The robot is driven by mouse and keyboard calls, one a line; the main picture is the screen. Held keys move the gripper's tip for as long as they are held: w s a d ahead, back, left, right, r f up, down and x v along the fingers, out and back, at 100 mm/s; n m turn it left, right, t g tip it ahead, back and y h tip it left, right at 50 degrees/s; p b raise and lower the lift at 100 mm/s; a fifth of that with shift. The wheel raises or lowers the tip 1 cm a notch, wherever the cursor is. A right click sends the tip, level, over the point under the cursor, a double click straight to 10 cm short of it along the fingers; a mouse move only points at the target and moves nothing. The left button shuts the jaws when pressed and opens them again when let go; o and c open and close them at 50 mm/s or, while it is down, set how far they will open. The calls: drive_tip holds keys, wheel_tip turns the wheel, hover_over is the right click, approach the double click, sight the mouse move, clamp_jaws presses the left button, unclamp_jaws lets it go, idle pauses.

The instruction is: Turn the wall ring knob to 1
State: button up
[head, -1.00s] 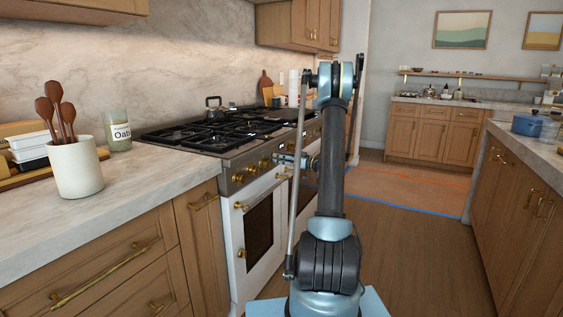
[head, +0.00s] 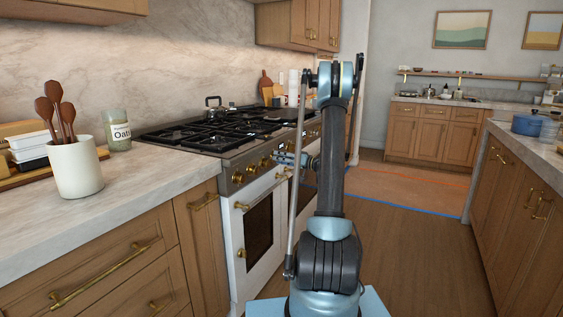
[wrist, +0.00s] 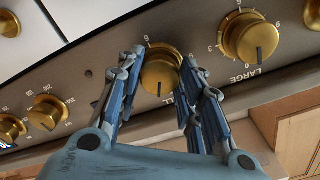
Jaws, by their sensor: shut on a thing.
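The gripped brass knob (wrist: 161,70) is on the range's steel front panel. In the wrist view it sits between the two fingers of my gripper (wrist: 163,58), which are closed on its sides. A dark pointer mark on the knob faces down in the picture, towards a label partly covered by a finger. A small numeral shows above the knob, too small to read surely. In the head view my gripper (head: 283,158) is at the range's knob row, and the gripped knob cannot be made out clearly.
Another brass knob (wrist: 249,38) labelled LARGE is close to the right, and numbered brass knobs (wrist: 47,112) are to the left. The range (head: 236,215) has brass door handles below the panel. A counter (head: 140,190) with a utensil crock (head: 76,168) is at left.

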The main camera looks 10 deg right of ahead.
drive_tip(key=shift+a+m, duration=0.1)
drive_tip(key=shift+m, duration=0.4)
drive_tip(key=o, duration=1.1)
drive_tip(key=shift+c, duration=0.2)
drive_tip(key=v, duration=1.2)
drive_tip(key=shift+w, duration=0.1)
